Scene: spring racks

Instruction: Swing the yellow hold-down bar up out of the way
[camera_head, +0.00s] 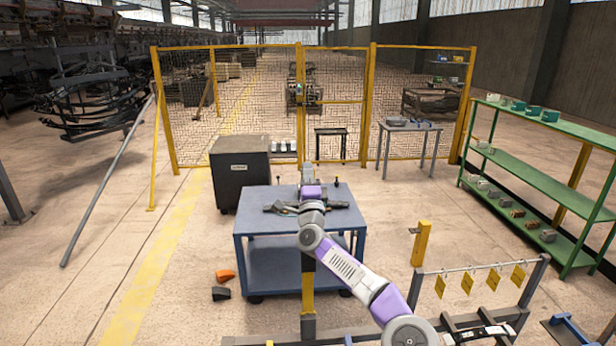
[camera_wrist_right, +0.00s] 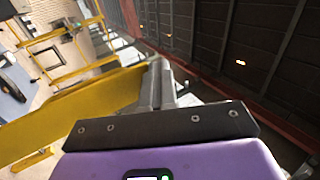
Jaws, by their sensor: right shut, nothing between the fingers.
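A yellow bar (camera_wrist_right: 75,108) runs from the left edge of the right wrist view to the fingers, close beside them. In the head view, a yellow upright piece (camera_head: 308,290) stands on a dark grey base below my right arm. It looks like the same bar, but my arm hides whatever lies above. My right gripper (camera_head: 308,172) shows small and far out, in line with the blue table; its fingers (camera_wrist_right: 160,85) are shut with nothing between them. I cannot tell whether they touch the bar. My left gripper is out of view.
A blue table (camera_head: 270,222) with dark parts stands beyond the rack. A rail with several yellow tags (camera_head: 490,280) is at the lower right. A short yellow post (camera_head: 421,243) stands right of the table. Orange (camera_head: 225,275) and black pieces lie on the floor at left.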

